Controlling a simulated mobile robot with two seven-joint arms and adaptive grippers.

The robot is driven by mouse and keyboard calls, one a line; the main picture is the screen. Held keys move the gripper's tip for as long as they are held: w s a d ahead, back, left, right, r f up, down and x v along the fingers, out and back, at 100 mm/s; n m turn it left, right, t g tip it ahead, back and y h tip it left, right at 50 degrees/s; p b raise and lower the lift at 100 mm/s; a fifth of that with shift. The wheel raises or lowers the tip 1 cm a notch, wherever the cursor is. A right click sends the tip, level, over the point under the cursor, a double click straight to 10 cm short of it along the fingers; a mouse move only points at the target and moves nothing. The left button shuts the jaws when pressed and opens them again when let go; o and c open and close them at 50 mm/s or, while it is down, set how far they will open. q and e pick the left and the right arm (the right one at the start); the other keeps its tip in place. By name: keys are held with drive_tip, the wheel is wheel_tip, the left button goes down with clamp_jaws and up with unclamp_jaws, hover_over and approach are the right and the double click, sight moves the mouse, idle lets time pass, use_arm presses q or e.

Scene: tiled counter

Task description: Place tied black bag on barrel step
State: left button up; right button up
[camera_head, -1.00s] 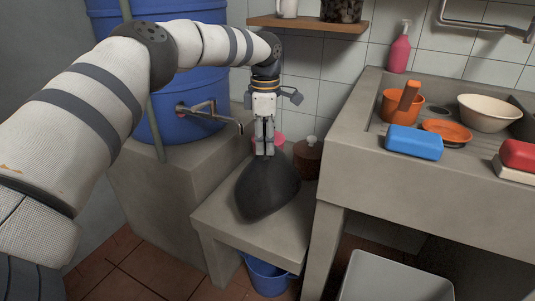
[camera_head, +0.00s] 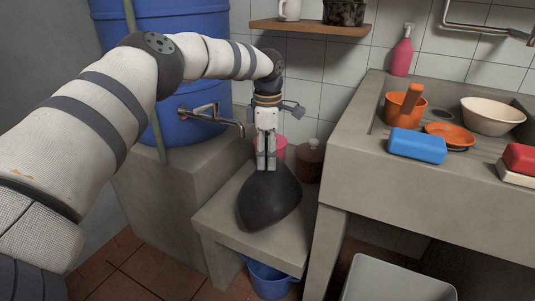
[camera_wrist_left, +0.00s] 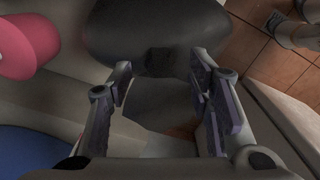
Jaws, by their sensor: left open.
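The black bag (camera_head: 270,200) is a dark, rounded bundle resting on the low concrete step (camera_head: 222,222), beside the blue barrel (camera_head: 185,75). Its tied neck is not clearly visible. My left gripper (camera_head: 266,166) points straight down over the bag's top, its fingertips at or very near it. In the left wrist view the gripper's fingers (camera_wrist_left: 163,90) are apart, and the bag (camera_wrist_left: 155,25) lies at and beyond their tips. I cannot tell whether a finger still touches it. My right gripper is not in view.
A pink container (camera_head: 278,147) and a brown jar (camera_head: 308,160) stand behind the bag. A tap (camera_head: 215,115) juts from the barrel on the left. A concrete sink counter (camera_head: 355,180) borders the right. A blue bucket (camera_head: 268,279) sits below the step.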

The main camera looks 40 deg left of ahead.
use_arm(q)
wheel_tip(320, 180, up, 12)
drive_tip(key=shift+r+p, duration=0.1)
drive_tip(key=shift+p, duration=0.4)
